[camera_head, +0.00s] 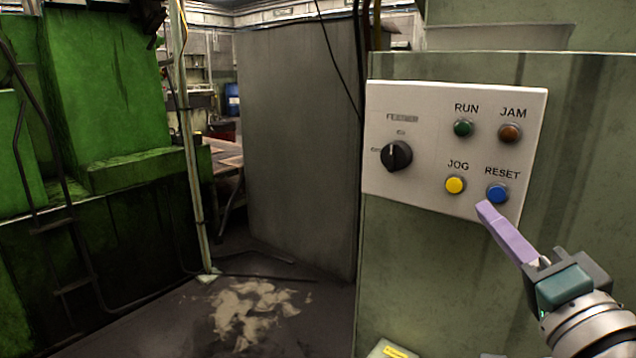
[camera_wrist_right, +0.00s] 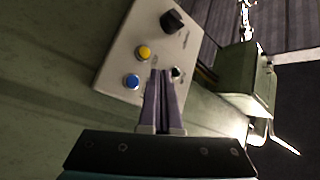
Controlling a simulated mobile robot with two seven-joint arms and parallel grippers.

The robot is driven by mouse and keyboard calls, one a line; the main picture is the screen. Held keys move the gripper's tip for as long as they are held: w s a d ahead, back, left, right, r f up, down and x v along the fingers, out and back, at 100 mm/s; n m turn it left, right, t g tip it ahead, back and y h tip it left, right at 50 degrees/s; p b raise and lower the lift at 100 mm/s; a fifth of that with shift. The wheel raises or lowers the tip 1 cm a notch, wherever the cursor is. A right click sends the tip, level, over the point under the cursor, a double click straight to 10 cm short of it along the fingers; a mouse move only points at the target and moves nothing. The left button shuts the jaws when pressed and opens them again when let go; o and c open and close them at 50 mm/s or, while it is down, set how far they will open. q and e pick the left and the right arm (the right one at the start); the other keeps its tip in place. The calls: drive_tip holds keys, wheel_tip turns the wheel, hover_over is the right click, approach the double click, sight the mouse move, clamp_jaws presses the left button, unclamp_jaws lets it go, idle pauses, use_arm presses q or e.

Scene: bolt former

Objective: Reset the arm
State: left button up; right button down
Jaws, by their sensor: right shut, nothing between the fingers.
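My right gripper (camera_head: 482,206) is shut and empty, with its purple fingertips just below and left of the blue RESET button (camera_head: 497,193) in the head view. In the right wrist view my right gripper (camera_wrist_right: 161,72) points at the white control panel (camera_wrist_right: 112,80), with the blue button (camera_wrist_right: 132,81) to the left of the fingers. I cannot tell whether the fingertips touch the panel. The white control panel (camera_head: 430,115) also carries a yellow JOG button (camera_head: 455,185), a green RUN light (camera_head: 463,128), an orange-brown JAM light (camera_head: 509,132) and a black knob (camera_head: 397,155). My left gripper is out of view.
The panel is fixed to a grey-green cabinet (camera_head: 430,265). A tall grey partition (camera_head: 298,150) stands left of it, and a green machine (camera_head: 105,90) fills the far left. The floor (camera_head: 320,320) between them is open, with a pale stain (camera_head: 250,308).

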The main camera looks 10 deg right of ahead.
drive_tip(key=s+a+r+n+g+y+p, duration=0.3)
drive_tip(key=s+a+n+g+y+p, duration=0.4)
drive_tip(key=a+n+p, duration=0.4)
drive_tip(key=s+d+r+n+g+h+p, duration=0.1)
drive_tip(key=s+r+n+g+h+p, duration=0.15)
drive_tip(key=s+g+p, duration=0.4)
drive_tip(key=s+d+r+n+g+h+p, duration=0.1)
drive_tip(key=s+r+g+h+p, duration=0.2)
drive_tip(key=s, duration=0.7)
wheel_tip(320, 180, up, 38)
drive_tip(key=s+p, duration=0.1)
drive_tip(key=p, duration=3.7)
drive_tip(key=shift+s+r, duration=0.15)
drive_tip(key=shift+r, duration=0.1)
drive_tip(key=shift+g+y, duration=0.25)
